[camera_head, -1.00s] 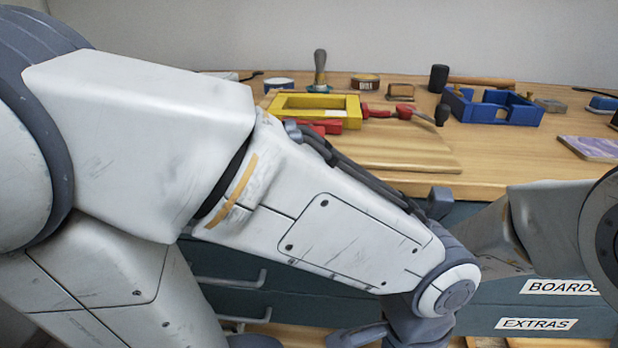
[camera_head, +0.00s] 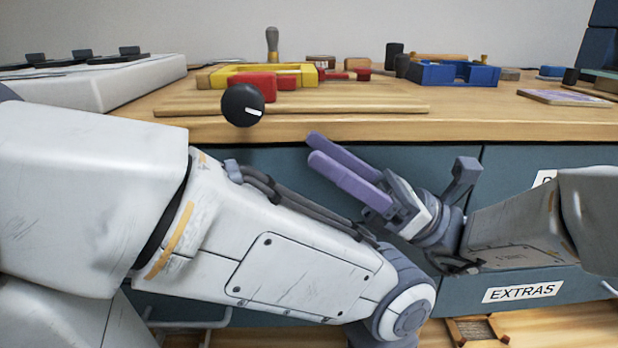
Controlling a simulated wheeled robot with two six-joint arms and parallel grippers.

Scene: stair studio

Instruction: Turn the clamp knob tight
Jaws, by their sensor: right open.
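A round black clamp knob (camera_head: 243,106) with a white mark faces me at the front edge of the workbench. Behind it is the red clamp body (camera_head: 265,84). My right gripper (camera_head: 314,148) has purple fingers, parted and empty. It points up and left, in front of the teal drawers, below and to the right of the knob and apart from it. My left arm crosses the lower left of the view, and its gripper is not visible.
A yellow frame (camera_head: 306,76) and a blue tray (camera_head: 425,74) stand on the workbench (camera_head: 470,129). A thin wooden board (camera_head: 370,107) lies behind the knob. A white unit with black switches (camera_head: 125,85) is at the left. Teal drawers (camera_head: 290,165) fill the front below.

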